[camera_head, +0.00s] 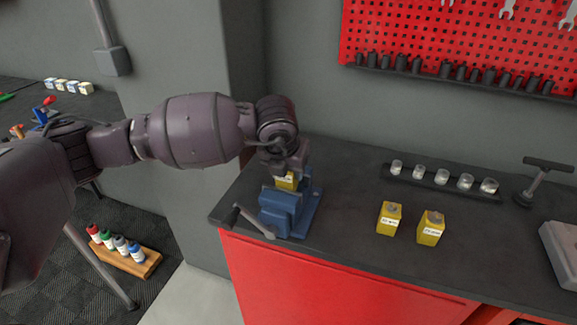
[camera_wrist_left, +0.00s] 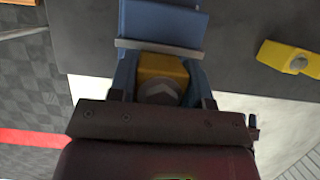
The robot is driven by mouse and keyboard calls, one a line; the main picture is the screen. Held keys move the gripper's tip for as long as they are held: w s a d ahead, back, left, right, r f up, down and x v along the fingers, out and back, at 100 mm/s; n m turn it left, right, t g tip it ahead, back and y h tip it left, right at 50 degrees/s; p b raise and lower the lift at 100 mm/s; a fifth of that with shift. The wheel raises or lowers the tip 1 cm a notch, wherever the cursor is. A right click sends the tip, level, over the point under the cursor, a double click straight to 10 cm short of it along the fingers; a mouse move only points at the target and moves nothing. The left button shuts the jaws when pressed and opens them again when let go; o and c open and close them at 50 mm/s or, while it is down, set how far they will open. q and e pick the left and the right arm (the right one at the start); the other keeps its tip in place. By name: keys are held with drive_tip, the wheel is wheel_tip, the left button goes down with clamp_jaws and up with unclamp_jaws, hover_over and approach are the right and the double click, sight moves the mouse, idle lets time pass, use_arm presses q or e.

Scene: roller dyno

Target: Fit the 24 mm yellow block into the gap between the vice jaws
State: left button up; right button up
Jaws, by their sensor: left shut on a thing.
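The blue vice (camera_head: 287,210) stands at the left end of the dark bench top. My left gripper (camera_head: 286,172) points down over the vice and is shut on a yellow block (camera_head: 285,181). The block has a white label and sits at the top of the vice; the gripper hides its upper part. In the left wrist view the yellow block (camera_wrist_left: 162,68) shows beside a grey jaw edge of the vice (camera_wrist_left: 165,18). How deep the block is between the jaws cannot be told. My right gripper is not in view.
Two other yellow blocks (camera_head: 389,218) (camera_head: 431,228) stand on the bench to the right of the vice. Behind them is a dark rack (camera_head: 432,180) with several small clear-and-white cups. The vice handle (camera_head: 246,221) sticks out to the left front. A grey wall stands behind.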

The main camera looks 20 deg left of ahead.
use_arm(q)
drive_tip(key=shift+f, duration=0.25)
